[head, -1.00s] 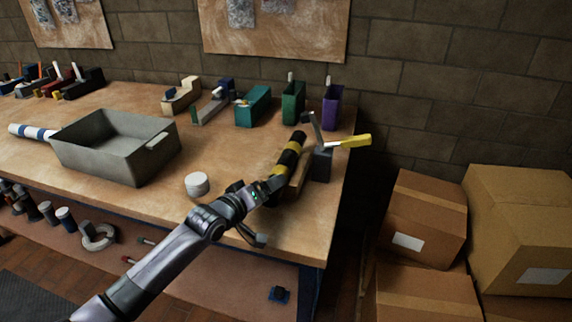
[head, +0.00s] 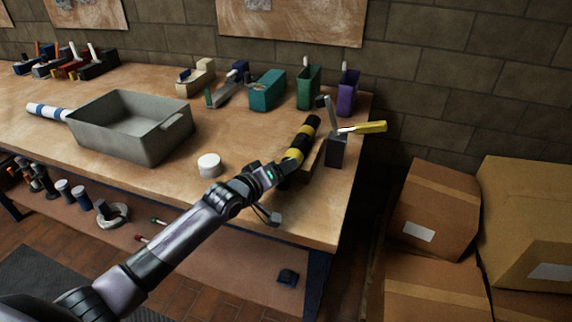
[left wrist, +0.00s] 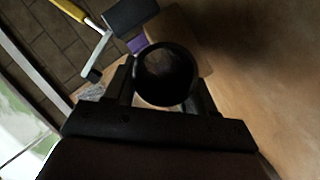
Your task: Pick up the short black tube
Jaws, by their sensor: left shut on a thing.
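The short black tube (head: 306,134) with yellow bands is near the right end of the workbench, tilted over a wooden block (head: 315,158). My left gripper (head: 284,171) is shut on its near end. In the left wrist view the tube (left wrist: 165,74) shows its dark round end between the fingers of my left gripper (left wrist: 165,98). In the head view, I cannot tell whether the tube still touches the block. My right gripper is not in view.
Right beside the tube stands a dark vice (head: 337,150) with a yellow handle (head: 371,127). A white roll (head: 209,165) and a grey bin (head: 145,151) are to the left. Coloured holders line the back. Cardboard boxes (head: 436,209) stand right of the workbench (head: 250,125).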

